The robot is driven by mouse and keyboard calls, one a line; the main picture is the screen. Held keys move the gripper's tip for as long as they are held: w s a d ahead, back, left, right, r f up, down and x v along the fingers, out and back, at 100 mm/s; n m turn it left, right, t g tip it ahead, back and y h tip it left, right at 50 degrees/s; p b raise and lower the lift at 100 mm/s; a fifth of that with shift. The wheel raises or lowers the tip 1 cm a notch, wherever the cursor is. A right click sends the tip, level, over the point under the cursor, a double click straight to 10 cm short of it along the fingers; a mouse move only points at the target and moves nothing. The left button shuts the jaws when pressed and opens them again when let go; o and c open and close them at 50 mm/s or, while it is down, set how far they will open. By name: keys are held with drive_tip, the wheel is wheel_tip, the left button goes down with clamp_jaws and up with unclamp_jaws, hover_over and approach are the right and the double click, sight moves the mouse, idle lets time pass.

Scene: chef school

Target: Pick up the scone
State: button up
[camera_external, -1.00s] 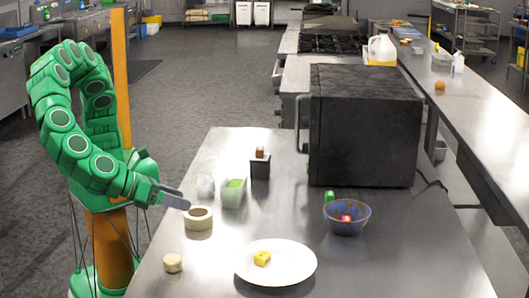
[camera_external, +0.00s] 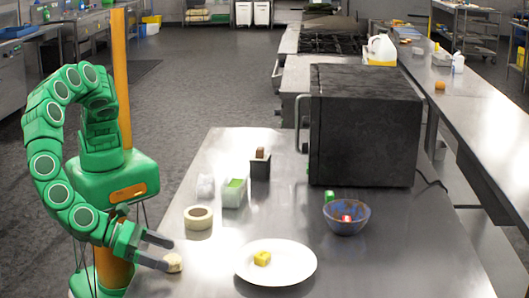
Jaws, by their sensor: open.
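The scone (camera_external: 174,263) is a small, pale, round piece on the metal table, near its left front edge. My gripper (camera_external: 171,254) is open at the scone, with its fingers pointing right. One finger shows behind and above the scone and the other reaches its left side. The near finger partly covers the scone's left edge. I cannot tell whether the fingers touch it.
A white plate (camera_external: 290,275) with a yellow piece (camera_external: 262,258) is right of the scone. A tape roll (camera_external: 198,217) stands behind it. Farther back are a green-topped container (camera_external: 234,193), a blue bowl (camera_external: 346,217) and a black microwave (camera_external: 365,127).

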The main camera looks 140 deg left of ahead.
sight(177, 259)
drive_tip(key=x, duration=0.4)
drive_tip(key=shift+w+a+f, duration=0.1)
drive_tip(key=shift+f, duration=0.25)
drive_tip(key=c, duration=1.1)
drive_tip(key=shift+o, duration=0.2)
drive_tip(key=shift+r, duration=0.15)
